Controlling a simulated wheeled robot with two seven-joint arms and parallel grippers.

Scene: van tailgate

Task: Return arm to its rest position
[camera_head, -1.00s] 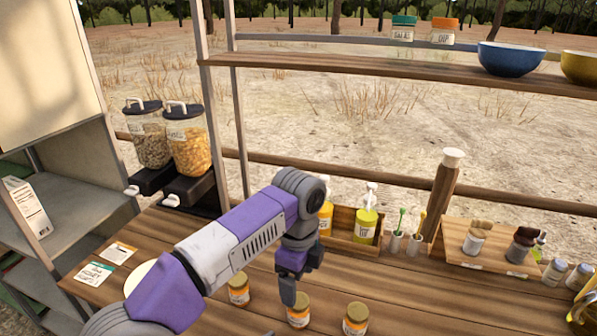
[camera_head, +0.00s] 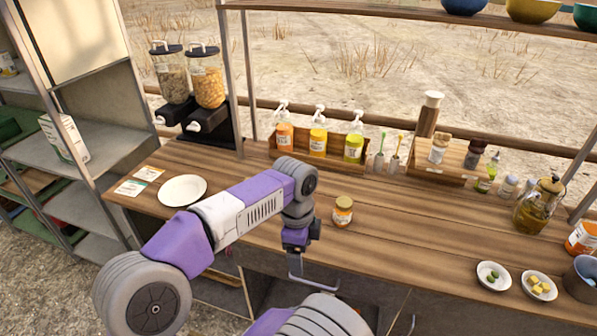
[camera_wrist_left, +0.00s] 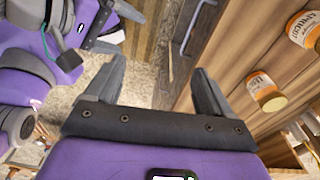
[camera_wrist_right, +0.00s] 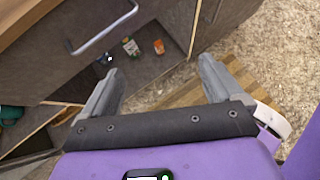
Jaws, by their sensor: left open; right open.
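My left arm reaches in from the left in the head view, with its elbow bent over the wooden counter (camera_head: 400,215). Its lower part hangs down near the counter's front edge, and its fingers do not show clearly there. In the left wrist view my left gripper (camera_wrist_left: 163,72) is open with nothing between its fingers. My right gripper (camera_wrist_right: 160,68) is open and empty in the right wrist view, above the ground beside a cabinet front. In the left wrist view a labelled jar (camera_wrist_left: 265,92) shows to the right.
A white plate (camera_head: 183,190) and cards (camera_head: 130,187) lie on the counter's left. A wooden bottle box (camera_head: 330,163) stands at the back. Small bowls (camera_head: 494,275) are at the front right. A drawer handle (camera_wrist_right: 103,28) juts out in the right wrist view.

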